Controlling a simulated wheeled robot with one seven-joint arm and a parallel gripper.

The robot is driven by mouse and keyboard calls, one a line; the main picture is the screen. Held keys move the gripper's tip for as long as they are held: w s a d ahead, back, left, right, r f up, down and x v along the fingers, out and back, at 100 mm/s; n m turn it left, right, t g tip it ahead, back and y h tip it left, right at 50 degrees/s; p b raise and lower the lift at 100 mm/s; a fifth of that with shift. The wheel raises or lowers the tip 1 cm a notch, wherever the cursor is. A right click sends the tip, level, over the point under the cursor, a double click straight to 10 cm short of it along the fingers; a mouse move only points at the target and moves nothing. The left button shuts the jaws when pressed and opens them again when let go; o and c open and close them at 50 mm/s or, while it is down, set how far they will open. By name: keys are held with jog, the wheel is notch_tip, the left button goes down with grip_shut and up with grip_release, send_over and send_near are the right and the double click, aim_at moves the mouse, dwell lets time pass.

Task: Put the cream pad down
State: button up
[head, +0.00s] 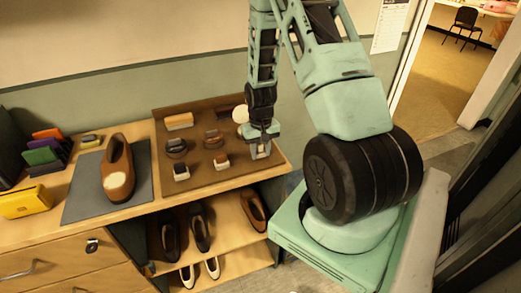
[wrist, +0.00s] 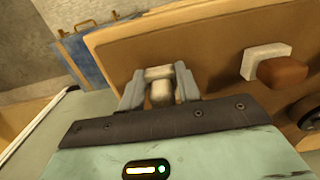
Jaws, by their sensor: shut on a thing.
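My gripper (head: 260,151) is low over the right part of the brown tray board (head: 203,184). In the wrist view my gripper (wrist: 160,86) is shut on a small cream pad (wrist: 161,93), with a paler block part at its far end. The pad is between the two grey fingers, near the edge of the tray board (wrist: 205,62). I cannot tell whether it touches the board. In the head view the fingers mostly hide it.
On the board are a brush (head: 179,121), a dark tin (head: 176,147), a brown-and-white pad (head: 221,161), another small pad (head: 181,172) and a round cream thing (head: 240,114). A brown shoe (head: 117,170) stands on a grey mat (head: 83,201) at left. More shoes sit on shelves below.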

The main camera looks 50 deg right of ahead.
aim_at(260, 145)
jog(key=shift+f, duration=0.2)
jog(key=shift+f, duration=0.2)
jog(key=o, duration=0.9)
jog(key=shift+o, duration=0.2)
jog(key=shift+r, duration=0.1)
notch_tip(260, 145, up, 12)
jog(key=shift+a+r+b, duration=0.1)
jog(key=shift+r+b, duration=0.05)
jog(key=shift+b, duration=1.05)
